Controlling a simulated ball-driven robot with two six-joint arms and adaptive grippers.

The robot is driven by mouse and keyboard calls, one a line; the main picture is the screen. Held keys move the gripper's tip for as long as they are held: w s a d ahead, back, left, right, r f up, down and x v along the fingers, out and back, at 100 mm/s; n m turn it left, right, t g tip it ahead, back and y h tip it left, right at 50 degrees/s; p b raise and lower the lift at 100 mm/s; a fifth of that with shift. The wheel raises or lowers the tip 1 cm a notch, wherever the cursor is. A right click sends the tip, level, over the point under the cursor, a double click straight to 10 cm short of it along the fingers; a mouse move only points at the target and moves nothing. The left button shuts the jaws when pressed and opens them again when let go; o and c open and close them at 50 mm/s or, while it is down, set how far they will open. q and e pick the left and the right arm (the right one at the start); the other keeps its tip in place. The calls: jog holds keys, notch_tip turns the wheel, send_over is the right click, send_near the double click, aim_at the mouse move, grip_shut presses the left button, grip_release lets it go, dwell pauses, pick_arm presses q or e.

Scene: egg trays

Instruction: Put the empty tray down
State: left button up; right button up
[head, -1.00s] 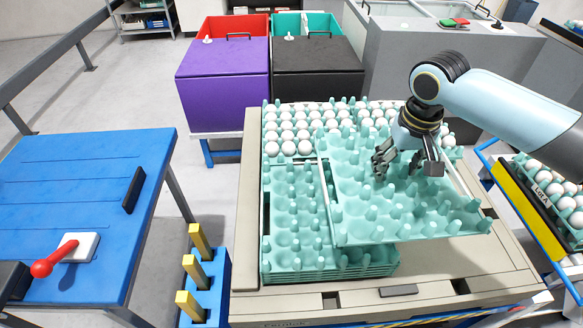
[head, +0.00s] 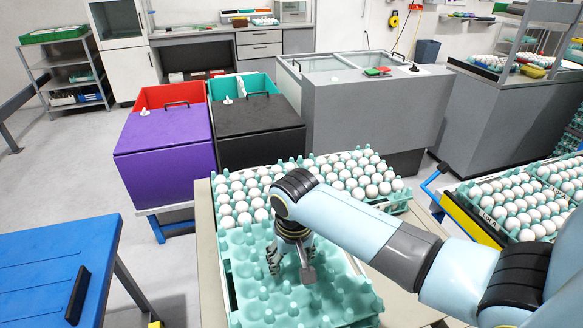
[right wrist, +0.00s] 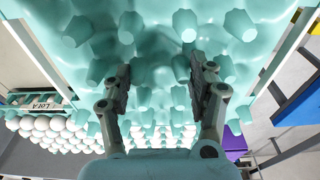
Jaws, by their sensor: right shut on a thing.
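The empty teal tray (head: 340,290) is in the lower middle of the head view, over the front part of the pallet. My right gripper (head: 290,268) is shut on it from above, among its pegs. The tray also fills the upper part of the right wrist view (right wrist: 160,15), with the gripper fingers (right wrist: 160,75) among the pegs. Its lower edge is cut off by the frame, and my right arm covers part of its far side. I cannot tell whether it rests on the trays beneath it. My left gripper is not in view.
Trays full of white eggs (head: 371,191) stand right behind the empty tray. Purple (head: 165,150) and black (head: 262,135) bins stand beyond. A blue table (head: 50,265) is at the left, and more egg trays (head: 510,195) are at the right.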

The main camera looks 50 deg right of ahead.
aim_at(291, 272)
jog(key=shift+f, duration=1.7)
jog(key=o, duration=1.7)
jog(key=shift+c, duration=0.2)
notch_tip(291, 272, up, 12)
jog(key=s, duration=0.1)
jog(key=shift+s+a+p, duration=0.15)
jog(key=shift+a+p, duration=0.15)
jog(key=shift+a, duration=0.05)
